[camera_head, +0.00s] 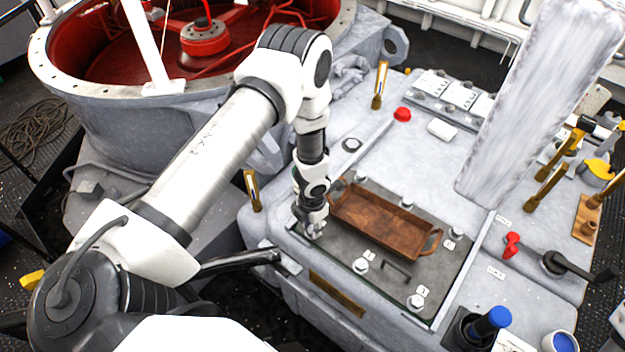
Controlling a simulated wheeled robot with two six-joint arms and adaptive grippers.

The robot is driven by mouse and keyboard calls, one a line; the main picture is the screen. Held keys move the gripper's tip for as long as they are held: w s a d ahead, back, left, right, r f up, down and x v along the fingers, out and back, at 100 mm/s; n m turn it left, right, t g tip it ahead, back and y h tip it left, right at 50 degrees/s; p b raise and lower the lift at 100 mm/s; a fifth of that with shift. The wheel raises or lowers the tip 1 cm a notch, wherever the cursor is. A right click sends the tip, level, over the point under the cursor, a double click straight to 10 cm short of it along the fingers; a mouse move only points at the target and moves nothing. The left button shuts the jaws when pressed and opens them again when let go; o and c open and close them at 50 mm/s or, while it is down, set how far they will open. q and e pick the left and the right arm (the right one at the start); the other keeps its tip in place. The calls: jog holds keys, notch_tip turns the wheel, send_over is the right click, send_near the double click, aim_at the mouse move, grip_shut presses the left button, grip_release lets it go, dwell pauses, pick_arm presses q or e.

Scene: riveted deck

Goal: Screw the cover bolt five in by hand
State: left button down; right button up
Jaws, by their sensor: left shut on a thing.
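A dark cover plate (392,289) lies on the grey machine deck, with pale bolts along its edges. Bolts show at its near edge (361,265), near right corner (416,301), right side (455,233) and far edge (407,202). Small number tags sit beside some bolts, too small to read surely. My left gripper (312,229) points down at the plate's left corner. It is shut on a cover bolt there, which its fingers mostly hide. How deep that bolt sits cannot be told. My right gripper is not in view.
A brown tray (384,222) rests on the plate, close to the right of my left gripper. A dark handle (396,268) stands on the plate. A red-tipped lever (512,244) and a blue-topped item (489,322) are at the right. A large pale slab (540,95) rises behind.

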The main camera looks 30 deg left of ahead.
aim_at(311, 228)
pick_arm(q)
jog(key=shift+w+r+m, duration=0.1)
jog(key=shift+m, duration=0.5)
jog(key=c, duration=0.8)
grip_release()
jog(key=r, duration=0.7)
jog(key=shift+s+r, duration=0.25)
jog(key=shift+r, duration=0.05)
jog(key=shift+a, duration=0.1)
jog(key=shift+w+f, duration=0.1)
